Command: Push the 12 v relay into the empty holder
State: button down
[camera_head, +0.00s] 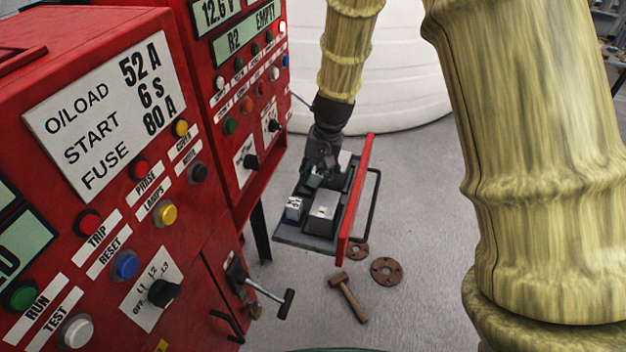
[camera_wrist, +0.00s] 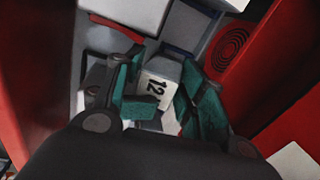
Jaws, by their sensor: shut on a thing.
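The 12 V relay (camera_wrist: 160,88) is a small grey block with a white "12" label, seen in the wrist view between my two teal fingers. My gripper (camera_wrist: 158,100) is shut on it. In the head view my gripper (camera_head: 318,172) points down over the far part of an open relay box (camera_head: 290,240). The relay is mostly hidden there by the fingers. Which holder is empty, and whether the relay touches it, I cannot tell.
A grey block (camera_head: 322,212) and a smaller labelled block (camera_head: 293,208) stand in the box's near part. Red control cabinets (camera_head: 120,150) fill the left. A hammer (camera_head: 348,297) and rusty flanges (camera_head: 386,271) lie in front.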

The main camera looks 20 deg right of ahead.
aim_at(313, 170)
jog(key=r, duration=0.7)
jog(key=shift+w+a+r+b, duration=0.1)
jog(key=shift+a+r+b, duration=0.2)
jog(key=shift+r, duration=0.1)
jog(key=shift+w+a+f+m+h+p, duration=0.15)
jog(key=shift+a+f+h+p, duration=0.15)
jog(key=shift+f, duration=0.85)
jog(key=shift+w+a+f+m+h+p, duration=0.25)
jog(key=shift+a+f+h, duration=0.1)
jog(key=shift+f, duration=0.8)
jog(key=shift+w+a+f+m+h+p, duration=0.1)
jog(key=shift+a+f+h+p, duration=0.2)
jog(key=shift+f, duration=0.85)
jog(key=shift+p, duration=1.1)
jog(key=shift+f+b, duration=0.45)
jog(key=shift+f, duration=0.85)
jog(key=c, duration=0.7)
grip_release()
jog(key=shift+r, duration=0.1)
